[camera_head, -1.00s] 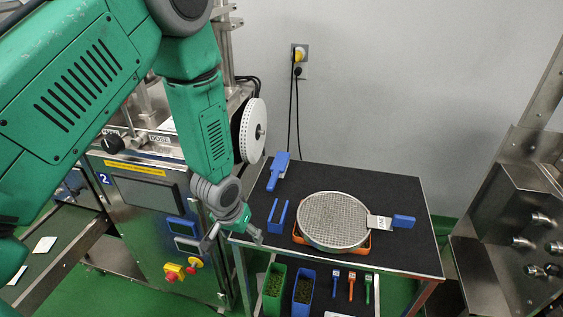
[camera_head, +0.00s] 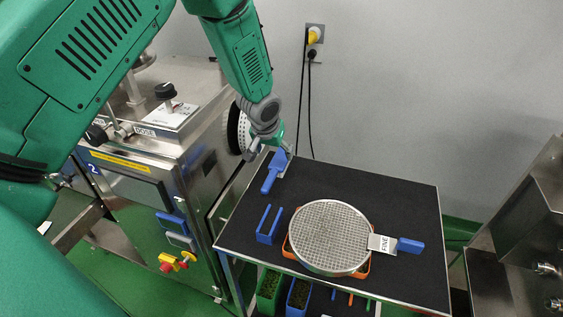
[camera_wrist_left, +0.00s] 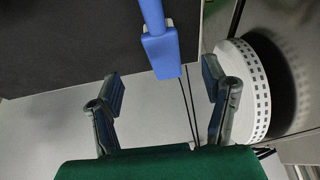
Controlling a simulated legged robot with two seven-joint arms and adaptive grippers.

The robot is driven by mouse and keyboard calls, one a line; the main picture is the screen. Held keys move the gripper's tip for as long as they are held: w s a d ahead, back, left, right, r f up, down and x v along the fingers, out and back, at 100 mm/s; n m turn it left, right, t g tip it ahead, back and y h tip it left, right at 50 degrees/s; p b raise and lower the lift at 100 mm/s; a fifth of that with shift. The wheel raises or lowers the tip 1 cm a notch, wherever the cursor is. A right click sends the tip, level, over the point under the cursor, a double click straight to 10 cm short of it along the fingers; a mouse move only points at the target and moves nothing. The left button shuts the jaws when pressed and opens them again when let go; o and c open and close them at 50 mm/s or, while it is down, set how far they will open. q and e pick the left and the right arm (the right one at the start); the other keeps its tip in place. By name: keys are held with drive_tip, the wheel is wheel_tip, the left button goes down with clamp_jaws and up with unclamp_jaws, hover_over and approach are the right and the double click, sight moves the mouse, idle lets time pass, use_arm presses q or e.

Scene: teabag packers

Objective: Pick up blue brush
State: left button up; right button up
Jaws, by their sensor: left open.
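The blue brush (camera_head: 269,183) lies at the back left of the black tabletop, its wide end toward the back edge and its narrow handle toward the front. My left gripper (camera_head: 270,153) is open and hangs over the wide end, partly covering it. In the left wrist view the brush's wide blue end (camera_wrist_left: 162,53) lies just ahead of the space between the open fingers (camera_wrist_left: 164,87). Neither finger appears to touch it. My right gripper is not in view.
A round sieve (camera_head: 330,236) with a FINE tag and blue handle (camera_head: 411,246) sits on an orange frame. A blue two-pronged holder (camera_head: 268,226) stands left of it. A steel machine (camera_head: 150,190) with a white disc (camera_wrist_left: 247,85) borders the table's left side.

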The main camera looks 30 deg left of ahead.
sight(277, 163)
use_arm(q)
drive_tip(key=x, duration=0.4)
drive_tip(key=shift+w, duration=0.2)
drive_tip(key=shift+w+a+f, duration=0.1)
drive_tip(key=shift+a+f, duration=0.05)
drive_tip(key=shift+f, duration=0.35)
drive_tip(key=p+x, duration=0.1)
drive_tip(key=x, duration=0.3)
drive_tip(key=shift+w+f, duration=0.15)
drive_tip(key=shift+c, duration=0.4)
drive_tip(key=c, duration=1.2)
